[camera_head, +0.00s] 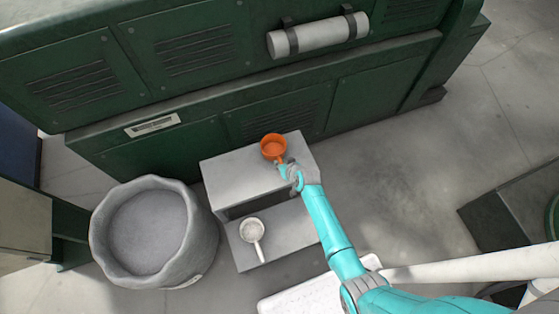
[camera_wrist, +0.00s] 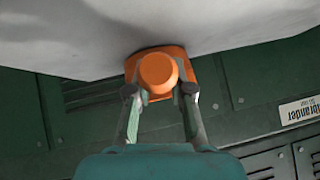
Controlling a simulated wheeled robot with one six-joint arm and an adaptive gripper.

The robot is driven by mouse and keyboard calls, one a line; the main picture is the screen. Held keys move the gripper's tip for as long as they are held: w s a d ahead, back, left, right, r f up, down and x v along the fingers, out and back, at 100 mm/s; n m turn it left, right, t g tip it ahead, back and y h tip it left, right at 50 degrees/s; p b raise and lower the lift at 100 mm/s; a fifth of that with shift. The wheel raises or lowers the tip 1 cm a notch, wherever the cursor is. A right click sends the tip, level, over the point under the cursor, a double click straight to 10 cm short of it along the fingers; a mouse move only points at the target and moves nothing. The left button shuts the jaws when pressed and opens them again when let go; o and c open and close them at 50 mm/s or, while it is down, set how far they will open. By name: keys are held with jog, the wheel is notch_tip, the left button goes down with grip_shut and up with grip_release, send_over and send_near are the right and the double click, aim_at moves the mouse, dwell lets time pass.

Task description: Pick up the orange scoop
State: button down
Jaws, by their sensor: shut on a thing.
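The orange scoop (camera_head: 273,146) is at the top step of a grey two-step stand (camera_head: 228,172) in the head view, its cup opening facing up. My gripper (camera_head: 284,168) reaches it from the lower right and is shut on its handle. In the wrist view the round handle end of the scoop (camera_wrist: 158,73) sits between the two fingertips of my gripper (camera_wrist: 160,92). The cup behind it is partly hidden by the handle. I cannot tell whether the scoop still touches the step.
A white scoop (camera_head: 252,231) lies on the lower step. A large grey tub (camera_head: 152,232) stands left of the stand. A green cabinet (camera_head: 190,115) with a grey cylinder (camera_head: 318,35) strapped on it rises behind. Open floor (camera_head: 410,165) lies to the right.

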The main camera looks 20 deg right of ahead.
notch_tip(320, 180, up, 10)
jog(key=shift+f, duration=0.1)
dwell(0.4)
jog(key=c, duration=1.9)
grip_release()
jog(key=shift+s, duration=0.1)
grip_shut()
